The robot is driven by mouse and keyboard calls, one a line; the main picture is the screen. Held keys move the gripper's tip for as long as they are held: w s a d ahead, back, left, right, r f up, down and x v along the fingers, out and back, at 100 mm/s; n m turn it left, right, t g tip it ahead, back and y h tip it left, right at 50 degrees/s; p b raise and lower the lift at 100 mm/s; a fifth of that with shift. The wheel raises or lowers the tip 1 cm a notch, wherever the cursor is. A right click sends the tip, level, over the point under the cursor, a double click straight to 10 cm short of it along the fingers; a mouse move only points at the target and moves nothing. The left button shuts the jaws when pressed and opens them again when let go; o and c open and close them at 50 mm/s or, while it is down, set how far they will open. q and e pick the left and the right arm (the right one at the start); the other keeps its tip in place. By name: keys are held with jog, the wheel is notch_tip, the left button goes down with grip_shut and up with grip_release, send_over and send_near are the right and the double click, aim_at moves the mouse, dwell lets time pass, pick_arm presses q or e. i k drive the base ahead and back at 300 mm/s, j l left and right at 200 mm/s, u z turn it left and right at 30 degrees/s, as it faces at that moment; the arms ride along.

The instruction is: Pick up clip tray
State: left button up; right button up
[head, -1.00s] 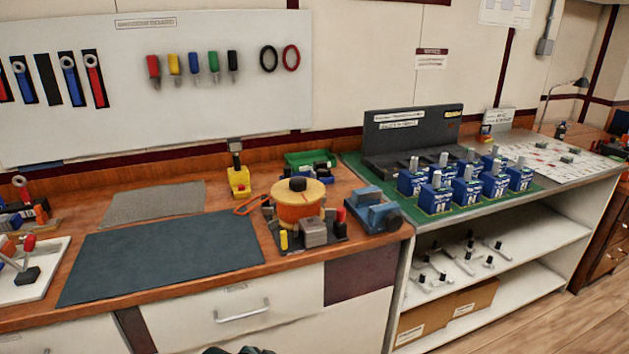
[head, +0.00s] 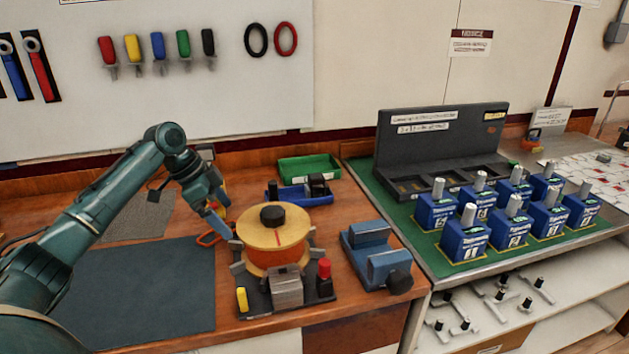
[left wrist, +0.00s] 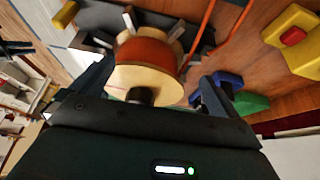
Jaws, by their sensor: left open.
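No label shows which thing is the clip tray. Two small trays stand at the back of the wooden bench: a green tray (head: 296,168) and, just in front of it, a blue tray (head: 290,197) holding dark items. In the left wrist view, a blue piece (left wrist: 229,80) and a green piece (left wrist: 252,102) show beyond one finger, likely these trays. My left gripper (head: 216,226) is open and empty above the bench, left of the trays and beside the spool. Its fingers (left wrist: 155,78) frame the spool in the wrist view. My right gripper is not in view.
A wooden-topped orange spool (head: 273,238) on a dark base stands in front of the trays. A blue vise-like block (head: 378,256) is to its right. An orange cord (head: 208,239) lies left of it. Several blue breakers (head: 463,240) stand on the green mat. The dark mat (head: 150,290) is clear.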

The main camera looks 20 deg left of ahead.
aim_at(296, 195)
jog(key=i, duration=0.9)
